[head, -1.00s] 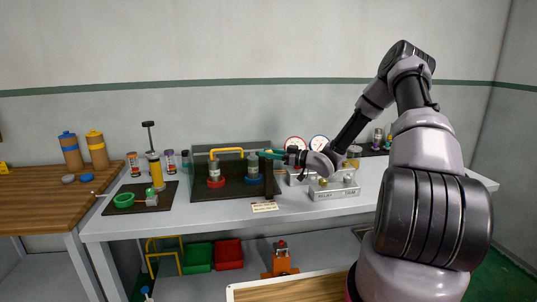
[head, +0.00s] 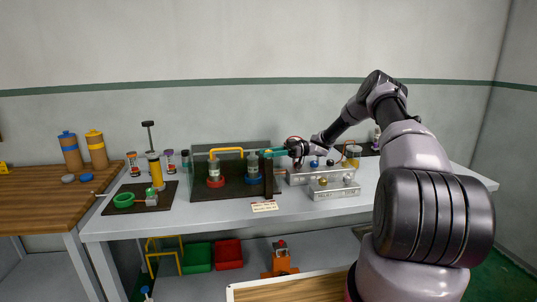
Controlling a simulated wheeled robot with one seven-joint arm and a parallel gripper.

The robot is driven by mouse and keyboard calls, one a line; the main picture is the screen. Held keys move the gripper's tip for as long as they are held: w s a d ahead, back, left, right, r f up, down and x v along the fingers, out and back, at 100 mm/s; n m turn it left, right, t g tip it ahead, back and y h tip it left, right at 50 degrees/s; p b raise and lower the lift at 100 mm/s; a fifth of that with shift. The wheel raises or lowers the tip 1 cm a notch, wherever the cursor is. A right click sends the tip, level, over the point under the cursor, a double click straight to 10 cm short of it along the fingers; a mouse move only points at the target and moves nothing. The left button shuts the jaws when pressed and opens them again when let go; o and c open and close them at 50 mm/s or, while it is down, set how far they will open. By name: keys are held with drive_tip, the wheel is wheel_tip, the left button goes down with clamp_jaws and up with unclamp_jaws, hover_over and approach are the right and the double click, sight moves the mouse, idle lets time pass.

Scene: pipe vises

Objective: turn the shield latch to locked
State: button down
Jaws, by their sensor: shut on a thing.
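The shield (head: 197,182) is a clear box around two vises on a dark base on the grey table. The shield latch (head: 276,153) is a teal bar at the shield's right front post, near its top. It sticks out to the right, about level, with a small yellow spot at its left end. My gripper (head: 288,151) comes from the right and is shut on the right end of the latch. Its fingertips are small and dark in this view, and the exact grip is hard to see.
A dark post (head: 268,178) stands just below the latch. A grey relief box (head: 335,189) with knobs is to the right, under my arm. A small label plate (head: 265,206) lies at the table's front. A yellow pump (head: 155,172) stands on the left.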

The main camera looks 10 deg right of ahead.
drive_tip(key=shift+r+n+g, duration=0.1)
drive_tip(key=shift+n+g, duration=0.4)
drive_tip(key=shift+g, duration=0.3)
drive_tip(key=c, duration=0.5)
unclamp_jaws()
drive_tip(key=v, duration=1)
drive_tip(key=shift+d, duration=0.35)
drive_tip(key=shift+w+r, duration=0.1)
drive_tip(key=shift+r, duration=0.05)
